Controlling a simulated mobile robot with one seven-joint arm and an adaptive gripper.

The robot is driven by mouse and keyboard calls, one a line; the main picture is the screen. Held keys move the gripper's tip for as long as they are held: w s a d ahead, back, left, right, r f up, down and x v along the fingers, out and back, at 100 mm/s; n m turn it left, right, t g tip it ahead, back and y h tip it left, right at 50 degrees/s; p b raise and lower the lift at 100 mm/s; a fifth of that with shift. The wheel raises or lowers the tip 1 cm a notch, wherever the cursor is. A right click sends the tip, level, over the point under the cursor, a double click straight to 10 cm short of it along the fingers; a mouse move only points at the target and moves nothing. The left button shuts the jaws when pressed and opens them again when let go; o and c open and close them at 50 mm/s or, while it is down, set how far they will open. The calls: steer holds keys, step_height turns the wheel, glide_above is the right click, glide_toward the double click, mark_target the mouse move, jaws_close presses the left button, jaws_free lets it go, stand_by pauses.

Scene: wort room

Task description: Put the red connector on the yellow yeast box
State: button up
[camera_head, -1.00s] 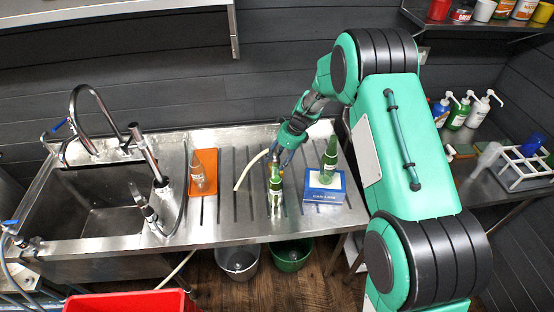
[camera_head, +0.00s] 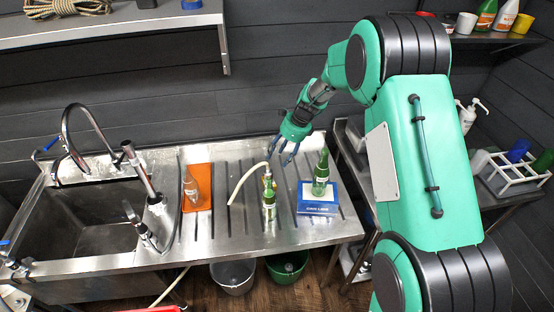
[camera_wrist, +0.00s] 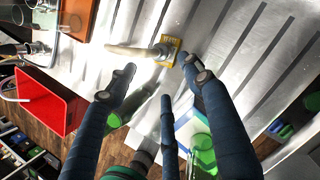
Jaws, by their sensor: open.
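I cannot make out a red connector for certain. I cannot tell whether this piece is the yellow yeast box. In the head view the hose end is by the top of a green bottle (camera_head: 269,208). My gripper (camera_head: 287,160) is open and empty, above and right of that bottle. In the wrist view its dark fingers (camera_wrist: 160,80) are spread, apart from the hose end.
A blue box (camera_head: 318,207) with a green bottle (camera_head: 321,175) on it stands right of the hose. A glass bottle (camera_head: 191,189) is on an orange mat (camera_head: 205,172) at left, beside the sink (camera_head: 95,218). A red bin (camera_wrist: 48,100) is below. A yellow cup (camera_head: 521,23) is on the right shelf.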

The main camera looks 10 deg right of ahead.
steer(key=shift+r, duration=0.2)
stand_by(0.6)
steer(key=s+d+r+n+t+h, duration=0.1)
steer(key=s+r+n, duration=0.4)
steer(key=s+r, duration=0.55)
steer(key=s+d+r+n+t+h, duration=0.1)
steer(key=s+r+n, duration=0.6)
steer(key=r, duration=0.6)
steer(key=s+d+r+n, duration=0.1)
steer(key=s+r+n, duration=0.1)
steer(key=s, duration=0.7)
steer(key=s+d+r+n+t+h, duration=0.1)
steer(key=s+n, duration=0.4)
steer(key=s, duration=0.5)
steer(key=s+d+r+n+t+h, duration=0.1)
steer(key=s+d+r+n, duration=0.1)
steer(key=s, duration=0.7)
steer(key=shift+s+d+r+n, duration=0.2)
steer(key=shift+s+r+n, duration=0.1)
steer(key=shift+r+n, duration=0.55)
steer(key=shift+f, duration=0.2)
steer(key=shift+f+b, duration=1.8)
steer(key=shift+b, duration=0.05)
